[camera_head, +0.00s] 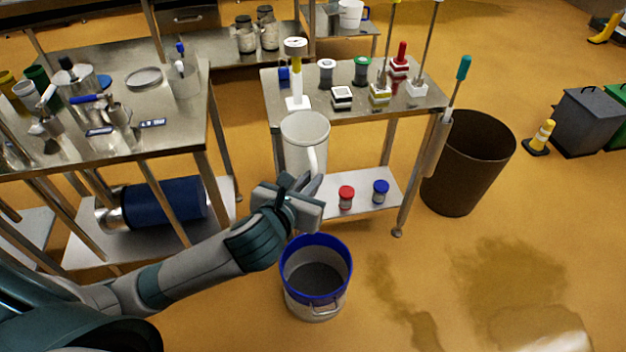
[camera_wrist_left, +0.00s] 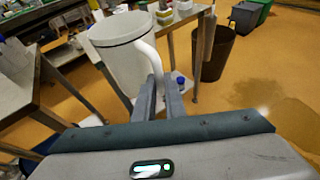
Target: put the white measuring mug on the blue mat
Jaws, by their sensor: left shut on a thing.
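The white measuring mug (camera_head: 302,145) is held up in front of the small steel table, upright in the head view. My left gripper (camera_head: 307,183) is shut on the mug's handle, below and in front of the cup. In the left wrist view the mug (camera_wrist_left: 122,62) fills the upper left, and my left gripper (camera_wrist_left: 160,88) closes on its white handle. The mug looks empty from what shows of its inside. I cannot make out a blue mat in either view. My right gripper is not in view.
The small steel table (camera_head: 350,115) behind the mug carries several tools and tubs. A blue-rimmed bucket (camera_head: 317,270) stands on the floor below my gripper. A brown bin (camera_head: 467,165) stands to the right. The left table (camera_head: 130,135) is crowded. Open floor lies at right.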

